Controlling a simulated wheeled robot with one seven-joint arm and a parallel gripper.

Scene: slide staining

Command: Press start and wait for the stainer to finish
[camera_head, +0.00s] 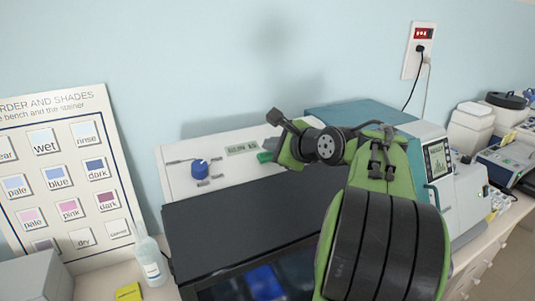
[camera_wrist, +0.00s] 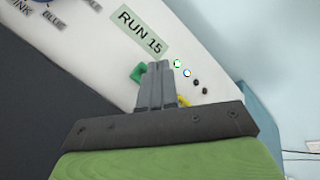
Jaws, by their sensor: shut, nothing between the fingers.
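The stainer has a white control panel (camera_head: 220,175) above a dark front cover (camera_head: 250,217). A blue knob (camera_head: 200,168) is on the panel's left part. A pale green display (camera_head: 241,149) is to its right and reads "RUN 15" in the wrist view (camera_wrist: 140,32). A green start button (camera_head: 264,157) is right of the display and also shows beside my fingertips in the wrist view (camera_wrist: 137,73). My gripper (camera_wrist: 160,66) is shut and empty, close to the panel. I cannot tell whether it touches the button. Two indicator lights (camera_wrist: 177,64) are lit and two are dark.
A shade chart board (camera_head: 65,170) stands at left. A clear bottle (camera_head: 150,260) and a yellow block (camera_head: 128,292) are in front of it. A teal and grey machine with a screen (camera_head: 438,158) stands at right. A wall outlet (camera_head: 420,50) shows red digits.

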